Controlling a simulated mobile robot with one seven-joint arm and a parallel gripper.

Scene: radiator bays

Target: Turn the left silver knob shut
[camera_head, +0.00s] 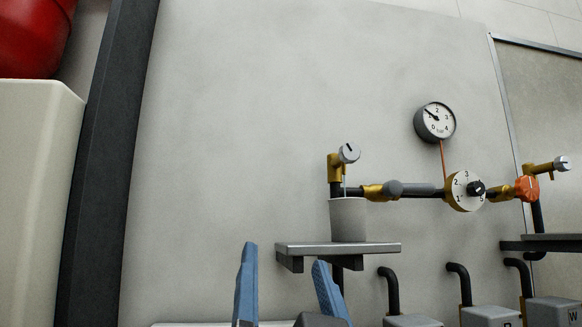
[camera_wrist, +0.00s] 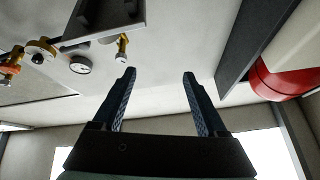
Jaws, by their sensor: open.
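The left silver knob (camera_head: 349,153) sits on a brass valve (camera_head: 334,170) at the left end of the pipe. It has a dark mark on its face. In the wrist view, this valve (camera_wrist: 122,47) shows small, beside the shelf and left of my fingers. My gripper (camera_head: 285,258) is open and empty, below and left of the knob and well apart from it. Its two blue fingers point upward in the head view. In the wrist view, the gripper (camera_wrist: 159,75) has clear space between its fingers. A second silver knob (camera_head: 562,163) is at the far right.
A pale cup (camera_head: 348,220) stands under the left valve on a grey shelf (camera_head: 338,249). A numbered dial (camera_head: 463,191), orange knob (camera_head: 527,188) and gauge (camera_head: 435,122) lie to the right. A dark post (camera_head: 106,165) stands left. The wall between is clear.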

